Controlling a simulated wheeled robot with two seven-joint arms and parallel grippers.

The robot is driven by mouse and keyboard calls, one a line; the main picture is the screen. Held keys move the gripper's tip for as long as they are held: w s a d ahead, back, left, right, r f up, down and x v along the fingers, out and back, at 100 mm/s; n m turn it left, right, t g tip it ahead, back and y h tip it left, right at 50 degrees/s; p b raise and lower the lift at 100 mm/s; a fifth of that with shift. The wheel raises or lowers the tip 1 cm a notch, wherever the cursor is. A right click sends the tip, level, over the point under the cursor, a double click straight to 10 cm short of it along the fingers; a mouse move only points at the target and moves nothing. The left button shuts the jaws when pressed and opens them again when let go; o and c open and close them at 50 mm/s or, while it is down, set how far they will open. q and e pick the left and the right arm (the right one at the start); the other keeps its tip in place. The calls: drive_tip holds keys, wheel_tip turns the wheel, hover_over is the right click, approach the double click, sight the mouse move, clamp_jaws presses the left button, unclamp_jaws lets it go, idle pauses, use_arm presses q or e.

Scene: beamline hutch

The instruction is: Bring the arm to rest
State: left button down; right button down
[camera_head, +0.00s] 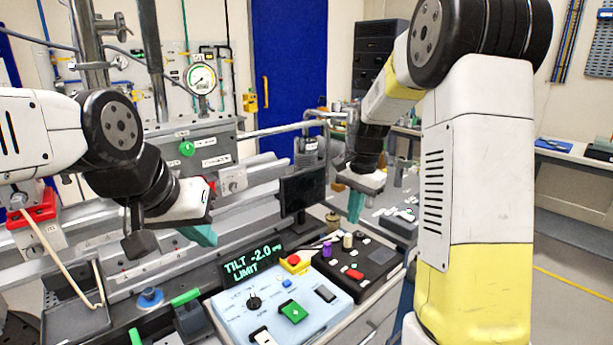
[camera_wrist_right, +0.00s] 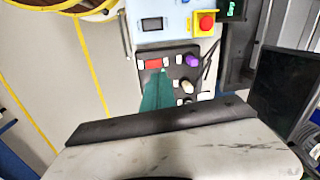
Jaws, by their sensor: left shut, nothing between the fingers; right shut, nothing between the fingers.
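My left gripper (camera_head: 202,237) has teal fingertips, shut and empty, and hangs in front of the metal rails, up and left of the pale blue control box. My left arm comes in from the left edge. My right arm rises large at the right and bends over at the top. My right gripper (camera_head: 355,208) points down, shut and empty, above and beyond the black knob panel (camera_head: 382,262). In the right wrist view its teal fingers (camera_wrist_right: 158,92) show in front of the same panel (camera_wrist_right: 182,62). I cannot tell the exact gap beneath them.
The pale blue control box (camera_head: 262,325) carries a green button and a red emergency stop (camera_head: 293,260). A display (camera_head: 251,264) reads "TILT -2.0" and "LIMIT". A dark monitor (camera_head: 302,192) stands between my grippers. A red clamp (camera_head: 32,215) with a tan rod is at left.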

drive_tip(key=s+r+n+t, duration=0.2)
drive_tip(key=s+r+n, duration=0.2)
drive_tip(key=s, duration=0.8)
drive_tip(key=s+a+r+n+t+y, duration=0.1)
drive_tip(key=s+r+n+t, duration=0.2)
drive_tip(key=s, duration=0.8)
wheel_tip(320, 180, up, 4)
drive_tip(key=shift+s+a+f+n, duration=0.1)
drive_tip(key=shift+s+a+n, duration=0.2)
drive_tip(key=shift+n, duration=0.9)
